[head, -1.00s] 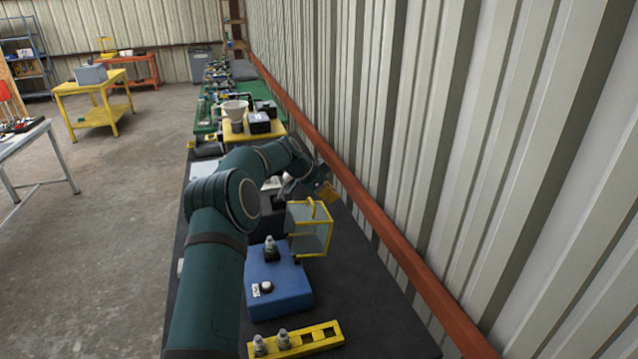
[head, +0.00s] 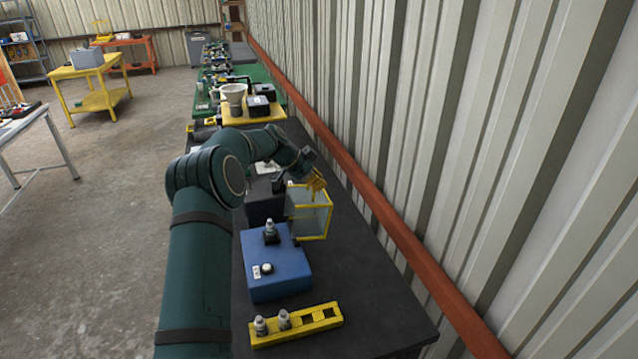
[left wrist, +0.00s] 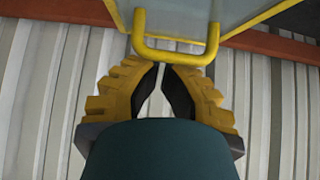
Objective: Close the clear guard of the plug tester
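The plug tester (head: 275,272) is a blue box on the dark bench, with a spark plug (head: 270,230) upright in its top. Its clear guard (head: 311,221), a yellow-framed box, stands swung open at the tester's far right side. My left gripper (head: 316,184) is at the guard's upper far side, by its yellow handle. In the left wrist view, the handle (left wrist: 176,55) crosses just beyond the fingertips (left wrist: 162,66). The fingers are drawn together with a narrow gap and nothing visible between them. Whether the tips touch the handle is unclear. My right gripper is out of view.
A yellow rack (head: 296,324) with two plugs stands in front of the tester. A dark box (head: 264,203) is behind it. Farther back is a yellow tray (head: 240,119) with cups and black boxes. The ribbed wall and orange rail (head: 392,246) border the bench on the right.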

